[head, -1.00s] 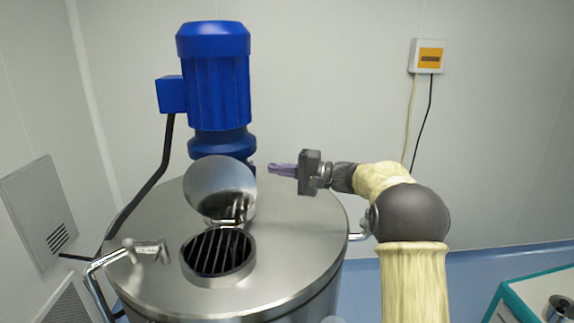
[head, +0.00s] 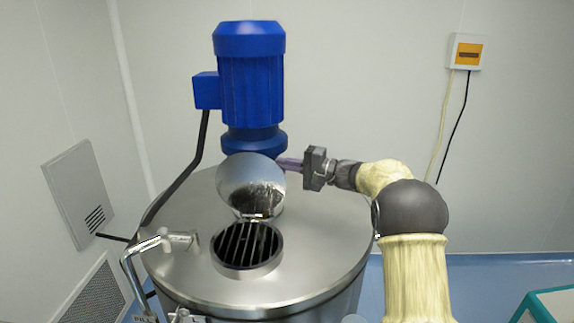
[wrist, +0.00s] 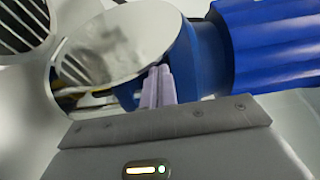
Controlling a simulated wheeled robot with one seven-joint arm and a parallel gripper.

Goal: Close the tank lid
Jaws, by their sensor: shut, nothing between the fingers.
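The round, shiny tank lid (head: 251,183) stands open, tilted up on its hinge behind the round opening (head: 247,245) in the steel tank top (head: 190,265). A grate of dark bars shows in the opening. My gripper (head: 282,163) is at the right of the lid's upper edge, by the foot of the blue motor; its tips are partly hidden near the lid. In the wrist view the lid (wrist: 115,45) lies just beyond my shut purple fingers (wrist: 159,80), which hold nothing. Whether they touch the lid, I cannot tell.
The blue motor (head: 250,85) stands on the tank right behind the lid and close to my fingers. A bent metal pipe (head: 135,262) rises at the tank's left front. A wall box (head: 466,52) hangs at right. The tank top's right side is mostly clear.

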